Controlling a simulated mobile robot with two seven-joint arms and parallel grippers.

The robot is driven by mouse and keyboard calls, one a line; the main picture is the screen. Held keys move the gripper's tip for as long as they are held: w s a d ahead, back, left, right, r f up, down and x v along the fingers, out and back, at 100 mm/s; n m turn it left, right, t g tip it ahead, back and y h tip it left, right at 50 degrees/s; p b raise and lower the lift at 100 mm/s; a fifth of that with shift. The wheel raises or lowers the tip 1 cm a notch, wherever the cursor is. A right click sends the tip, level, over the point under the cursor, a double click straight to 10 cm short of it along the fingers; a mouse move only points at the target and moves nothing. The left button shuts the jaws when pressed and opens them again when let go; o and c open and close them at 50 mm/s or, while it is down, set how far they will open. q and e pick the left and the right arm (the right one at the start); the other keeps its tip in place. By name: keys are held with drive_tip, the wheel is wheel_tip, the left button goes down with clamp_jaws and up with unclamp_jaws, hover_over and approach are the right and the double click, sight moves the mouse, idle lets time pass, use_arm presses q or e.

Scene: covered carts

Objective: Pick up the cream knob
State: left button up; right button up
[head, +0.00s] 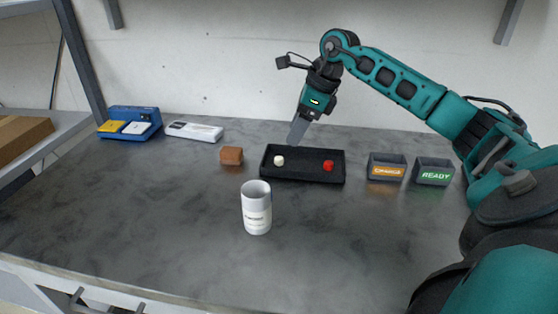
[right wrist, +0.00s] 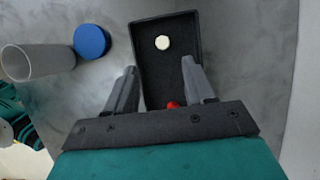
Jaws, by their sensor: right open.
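The cream knob (head: 279,161) sits in the left part of a black tray (head: 315,179) on the table. In the right wrist view the cream knob (right wrist: 162,43) shows between and beyond my fingertips. My right gripper (head: 297,133) is open and empty, held above the tray and pointing down; its two fingers also show in the right wrist view (right wrist: 159,64). A red knob (head: 328,166) sits in the tray's right part; in the right wrist view it is partly hidden by my gripper. My left gripper is out of view.
A white canister (head: 257,212) stands in front of the tray. A blue disc (right wrist: 91,41) lies near it. A brown block (head: 231,156) is left of the tray; orange-labelled (head: 387,171) and READY (head: 433,176) bins stand right. The left front table is clear.

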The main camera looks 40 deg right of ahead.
sight(282, 158)
drive_tip(key=x, duration=0.8)
drive_tip(key=shift+w+d, duration=0.1)
drive_tip(key=shift+d, duration=0.15)
clamp_jaws()
